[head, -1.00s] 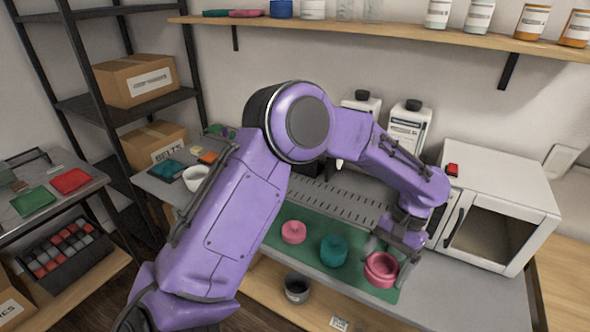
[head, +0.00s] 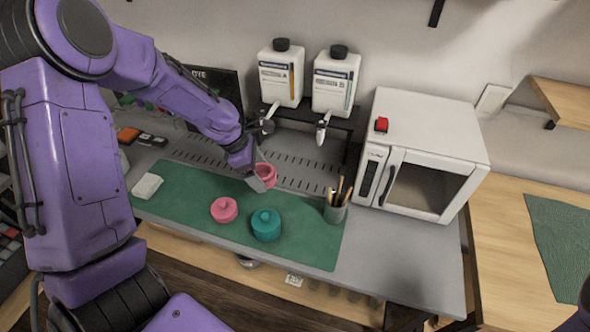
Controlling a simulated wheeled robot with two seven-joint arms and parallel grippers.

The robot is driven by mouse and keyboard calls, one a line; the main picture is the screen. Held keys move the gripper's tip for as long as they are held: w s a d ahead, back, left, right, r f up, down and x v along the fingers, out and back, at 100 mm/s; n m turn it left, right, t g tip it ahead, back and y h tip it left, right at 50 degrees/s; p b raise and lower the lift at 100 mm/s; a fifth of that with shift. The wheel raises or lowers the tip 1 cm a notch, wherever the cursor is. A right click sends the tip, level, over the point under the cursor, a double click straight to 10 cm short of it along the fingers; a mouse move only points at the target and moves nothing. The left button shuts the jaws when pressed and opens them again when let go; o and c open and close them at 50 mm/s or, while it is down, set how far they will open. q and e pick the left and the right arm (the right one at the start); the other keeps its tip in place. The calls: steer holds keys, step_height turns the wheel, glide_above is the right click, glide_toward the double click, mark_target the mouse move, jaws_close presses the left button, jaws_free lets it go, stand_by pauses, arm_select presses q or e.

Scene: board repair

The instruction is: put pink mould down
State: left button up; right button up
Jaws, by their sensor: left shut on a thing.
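The pink mould (head: 267,171) is an open round pink cup. My left gripper (head: 262,180) is shut on it near the back edge of the green mat (head: 185,200), in front of the slotted grey strip. The gripper hides part of the mould, and I cannot tell whether it touches the surface below. A pink knobbed piece (head: 224,210) and a teal knobbed mould (head: 266,226) stand on the mat in front of it. My right gripper is not in view.
Two white bottles (head: 281,75) on a black stand with spouts are behind the mould. A cup of tools (head: 336,209) stands at the mat's right, beside the white oven (head: 425,160) with a red button. The mat's left part is mostly clear, with a white block (head: 147,186).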

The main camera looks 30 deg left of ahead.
arm_select(q)
steer(key=w+f+p, duration=0.1)
steer(key=w+f, duration=0.3)
steer(key=w, duration=0.4)
glide_above(291, 178)
steer(key=s+a, duration=0.1)
steer(key=f, duration=0.5)
steer(key=shift+s+a+f, duration=0.15)
steer(key=shift+s+a, duration=0.05)
steer(key=f, duration=0.3)
steer(key=shift+w+f+p, duration=0.15)
steer(key=shift+w+p, duration=0.05)
steer(key=shift+p, duration=0.1)
steer(key=shift+f, duration=0.25)
steer(key=o, duration=0.9)
